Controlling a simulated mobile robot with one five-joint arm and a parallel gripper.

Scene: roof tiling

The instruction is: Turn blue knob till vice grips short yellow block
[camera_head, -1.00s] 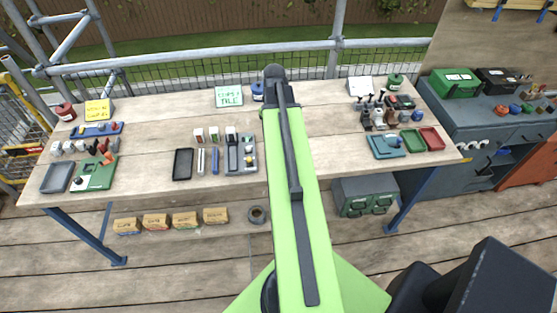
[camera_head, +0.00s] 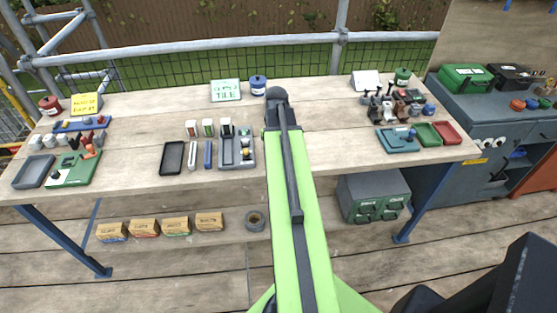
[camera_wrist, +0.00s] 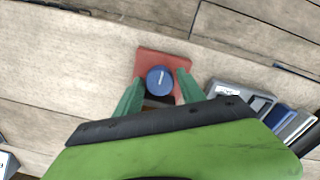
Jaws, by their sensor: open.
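A blue round knob (camera_wrist: 158,79) with a white mark shows in the wrist view on a red square base (camera_wrist: 172,62). My gripper (camera_wrist: 160,82) is open, its two green fingers on either side of the knob; whether they touch it I cannot tell. A dark part below the knob is partly hidden by my gripper. In the head view my green arm covers this spot, and the fingers do not show. A small yellow piece (camera_head: 239,154) is in the grey tray left of my arm; I cannot tell whether it is the short yellow block. No vice jaws are clear.
The grey tray (camera_head: 228,161) stands close beside the red base and also shows in the wrist view (camera_wrist: 236,91). A black tray (camera_head: 172,157), a blue pot (camera_head: 258,86) and a teal fixture (camera_head: 397,140) share the bench. Bare wood lies right of my arm.

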